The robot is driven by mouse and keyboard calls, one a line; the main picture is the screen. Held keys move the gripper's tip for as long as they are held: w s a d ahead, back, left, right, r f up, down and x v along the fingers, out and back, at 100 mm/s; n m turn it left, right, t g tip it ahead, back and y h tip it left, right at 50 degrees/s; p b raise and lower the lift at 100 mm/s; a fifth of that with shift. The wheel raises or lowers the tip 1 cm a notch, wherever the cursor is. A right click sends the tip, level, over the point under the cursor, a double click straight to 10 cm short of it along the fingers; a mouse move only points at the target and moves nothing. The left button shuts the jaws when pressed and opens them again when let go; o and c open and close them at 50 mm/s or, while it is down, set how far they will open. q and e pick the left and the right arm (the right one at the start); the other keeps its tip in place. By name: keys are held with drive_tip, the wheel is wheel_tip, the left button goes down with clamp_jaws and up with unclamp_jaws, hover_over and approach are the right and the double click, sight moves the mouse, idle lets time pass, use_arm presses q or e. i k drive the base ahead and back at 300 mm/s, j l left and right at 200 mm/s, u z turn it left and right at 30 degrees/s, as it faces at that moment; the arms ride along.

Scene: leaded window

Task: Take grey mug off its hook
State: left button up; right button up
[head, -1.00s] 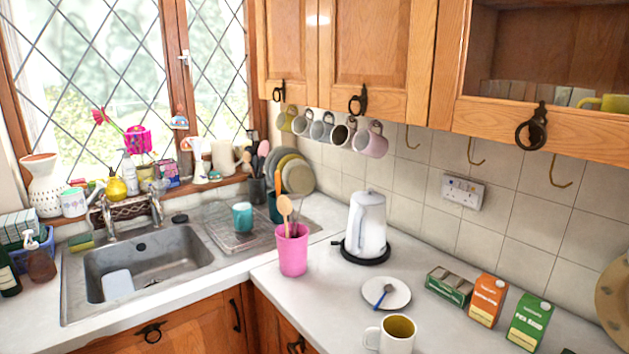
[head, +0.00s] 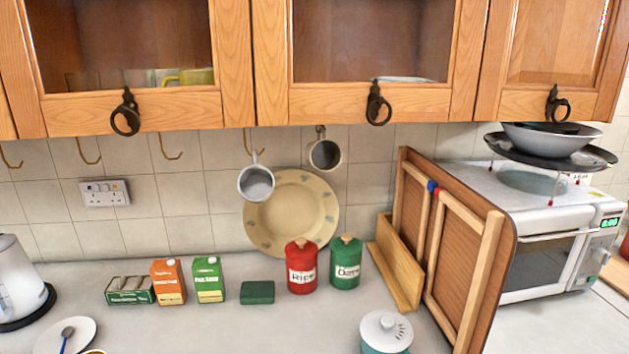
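A pale grey mug (head: 256,182) hangs by its handle from a hook under the wall cabinets, in front of a large patterned plate. Its grey inside faces me. A second mug (head: 325,154), whitish with a darker brownish inside, hangs to its right and a little higher, close under the cabinet. Neither of my grippers shows in the head view.
Empty brass hooks (head: 171,147) hang left of the mugs. Below, the counter (head: 200,325) holds cartons, a red tin (head: 302,267), a green tin (head: 345,263) and a lidded pot (head: 386,332). Wooden boards (head: 462,250) and a microwave (head: 545,270) stand right.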

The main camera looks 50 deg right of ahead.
sight(256, 183)
drive_tip(key=z, duration=1.15)
drive_tip(key=l+u, duration=0.1)
drive_tip(key=l, duration=0.5)
